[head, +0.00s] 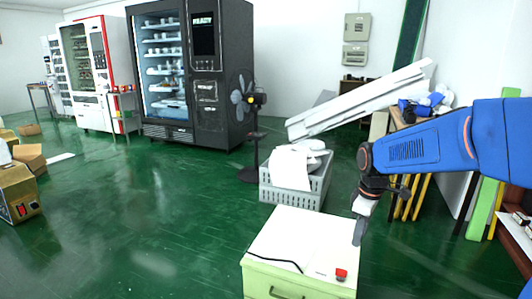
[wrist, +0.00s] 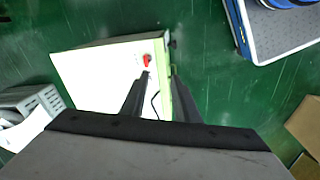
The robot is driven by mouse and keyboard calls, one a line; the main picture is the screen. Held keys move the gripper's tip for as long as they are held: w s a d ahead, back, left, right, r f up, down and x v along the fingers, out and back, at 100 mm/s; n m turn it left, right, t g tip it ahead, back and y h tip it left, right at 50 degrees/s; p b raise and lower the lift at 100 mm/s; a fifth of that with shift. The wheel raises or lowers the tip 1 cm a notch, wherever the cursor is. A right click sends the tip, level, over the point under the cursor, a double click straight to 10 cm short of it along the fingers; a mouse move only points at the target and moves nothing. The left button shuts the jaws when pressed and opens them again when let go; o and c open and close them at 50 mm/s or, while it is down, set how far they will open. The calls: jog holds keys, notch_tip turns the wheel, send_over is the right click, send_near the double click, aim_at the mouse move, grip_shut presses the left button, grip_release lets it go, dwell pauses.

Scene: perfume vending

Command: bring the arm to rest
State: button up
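My arm reaches in from the right in the head view, with its blue forearm bent down at the wrist. My gripper (head: 358,240) points downward over the right edge of a pale cabinet with a white top (head: 302,240). In the wrist view my gripper (wrist: 161,74) shows two dark fingers with a gap between them. It is open, and nothing is held between the fingers. The red button (head: 341,274) on the cabinet top lies close to the fingertips, and it also shows in the wrist view (wrist: 147,60). I cannot tell the exact height above the cabinet.
A grey crate (head: 294,192) with white items stands behind the cabinet. A black fan (head: 250,125) and a black vending machine (head: 193,75) stand farther back. A cluttered table (head: 420,125) is near the arm. Green floor is clear at left centre.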

jog(key=s+r+m+t, duration=0.2)
jog(key=s+m, duration=0.8)
jog(key=s, duration=1.5)
jog(key=shift+s+t, duration=0.4)
jog(key=shift+t, duration=0.4)
